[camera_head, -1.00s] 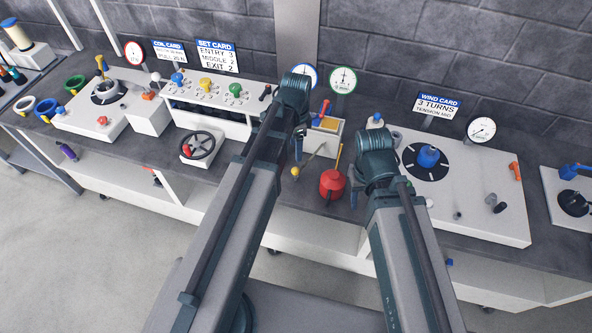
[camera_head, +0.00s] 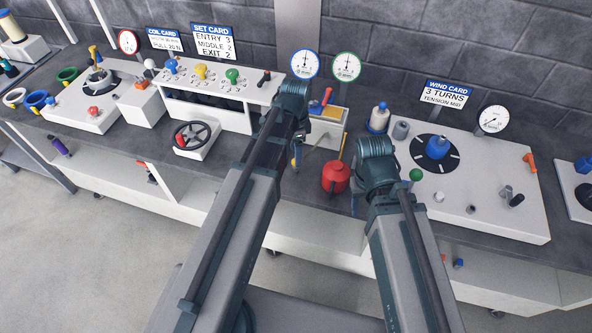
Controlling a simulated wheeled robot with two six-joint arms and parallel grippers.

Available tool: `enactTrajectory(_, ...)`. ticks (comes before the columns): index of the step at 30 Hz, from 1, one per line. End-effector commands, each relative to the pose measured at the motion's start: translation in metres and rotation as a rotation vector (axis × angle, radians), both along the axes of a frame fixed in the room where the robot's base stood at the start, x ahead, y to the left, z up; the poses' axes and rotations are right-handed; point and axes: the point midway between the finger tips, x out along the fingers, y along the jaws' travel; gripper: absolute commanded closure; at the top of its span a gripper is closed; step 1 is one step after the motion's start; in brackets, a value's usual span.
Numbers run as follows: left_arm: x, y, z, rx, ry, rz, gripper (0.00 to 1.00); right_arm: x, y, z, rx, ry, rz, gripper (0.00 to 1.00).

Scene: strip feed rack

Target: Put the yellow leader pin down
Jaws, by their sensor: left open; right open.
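The yellow leader pin shows as a small yellow ball end (camera_head: 293,162) on the bench, with a thin shaft running up and right toward the small open-topped box. My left gripper (camera_head: 298,152) is open right over the yellow end; its wrist hides part of the pin, and I cannot tell whether the fingers touch it. My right gripper (camera_head: 355,197) is open, low over the bench front, right of the red can, largely hidden behind its own wrist.
A red can (camera_head: 335,177) stands between my grippers. The box (camera_head: 328,130) with red and blue handles is behind it. A handwheel (camera_head: 194,136) is on the left. The white winding plate (camera_head: 480,190) with a green ball (camera_head: 416,174) is on the right.

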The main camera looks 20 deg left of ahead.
Motion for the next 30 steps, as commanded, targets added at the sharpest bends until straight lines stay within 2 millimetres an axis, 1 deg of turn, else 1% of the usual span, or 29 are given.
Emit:
enactTrajectory(1,0.0,0.0,-0.004,0.0,0.0,0.0,0.31,0.0,0.0,-0.004,0.0,0.0,0.0,0.5)
enactTrajectory(6,0.0,0.0,-0.003,0.0,0.0,0.0,0.31,0.0,0.0,-0.003,0.0,0.0,0.0,0.5)
enactTrajectory(10,0.0,0.0,-0.011,0.0,0.0,0.0,0.31,0.0,0.0,-0.011,0.0,0.0,0.0,0.5)
enactTrajectory(21,0.002,0.0,-0.054,0.0,0.0,0.0,0.31,0.0,0.0,-0.054,0.0,0.0,0.0,0.5)
enactTrajectory(24,0.002,0.0,-0.056,0.0,0.0,0.0,0.31,0.0,0.0,-0.056,0.0,0.0,0.0,0.5)
enactTrajectory(30,0.002,0.0,-0.054,0.0,0.0,0.0,0.31,0.0,0.0,-0.054,0.0,0.0,0.0,0.5)
